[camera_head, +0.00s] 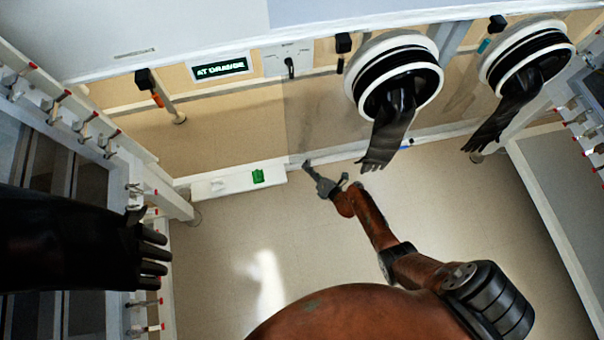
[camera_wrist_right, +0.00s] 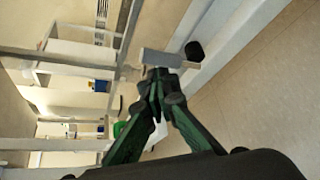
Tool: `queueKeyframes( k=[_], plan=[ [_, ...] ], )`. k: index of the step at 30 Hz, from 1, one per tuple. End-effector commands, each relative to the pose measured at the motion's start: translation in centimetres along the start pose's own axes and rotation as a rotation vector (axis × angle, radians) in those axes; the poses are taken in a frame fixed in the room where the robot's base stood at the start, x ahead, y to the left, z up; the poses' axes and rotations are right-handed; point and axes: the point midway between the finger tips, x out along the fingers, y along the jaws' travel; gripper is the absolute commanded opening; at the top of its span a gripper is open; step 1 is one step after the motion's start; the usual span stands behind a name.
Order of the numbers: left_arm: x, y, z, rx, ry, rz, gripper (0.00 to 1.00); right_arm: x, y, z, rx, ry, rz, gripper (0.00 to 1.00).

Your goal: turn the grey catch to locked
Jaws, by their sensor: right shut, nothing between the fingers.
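The grey catch (camera_head: 310,170) is a short flat bar at the right end of the low white ledge under the glovebox front. In the right wrist view the grey catch (camera_wrist_right: 160,59) lies across just beyond my fingertips, with a black knob at its right end. My right gripper (camera_head: 321,184) is shut and empty, with its tips at the near end of the catch. In the right wrist view my right gripper (camera_wrist_right: 158,78) appears against or very close to the bar; I cannot tell if it touches. My left gripper is not in view.
Black gloves (camera_head: 388,135) (camera_head: 500,110) hang from two round ports to the right. Another black glove (camera_head: 70,240) reaches in from the left. A lit display (camera_head: 220,69) is above. The floor is clear.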

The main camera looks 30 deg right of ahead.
Motion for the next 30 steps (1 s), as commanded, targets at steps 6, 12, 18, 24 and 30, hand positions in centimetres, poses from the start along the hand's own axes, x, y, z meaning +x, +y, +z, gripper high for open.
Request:
queueKeyframes(
  k=[6,12,18,24,30],
  plan=[
    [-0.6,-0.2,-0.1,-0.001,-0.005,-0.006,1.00,-0.2,-0.3,0.6,0.000,-0.005,-0.004,0.00],
    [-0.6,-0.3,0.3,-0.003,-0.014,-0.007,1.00,-0.3,-0.5,0.9,-0.001,-0.009,-0.006,0.00],
    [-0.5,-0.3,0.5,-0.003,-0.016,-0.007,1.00,-0.4,-0.7,1.1,-0.002,-0.011,-0.009,0.00],
    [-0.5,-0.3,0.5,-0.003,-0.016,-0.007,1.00,-0.4,-0.6,1.0,-0.002,-0.013,-0.010,0.00],
    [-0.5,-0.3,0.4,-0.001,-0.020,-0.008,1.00,0.4,1.2,-1.6,0.002,-0.004,-0.003,0.00]
  ],
)
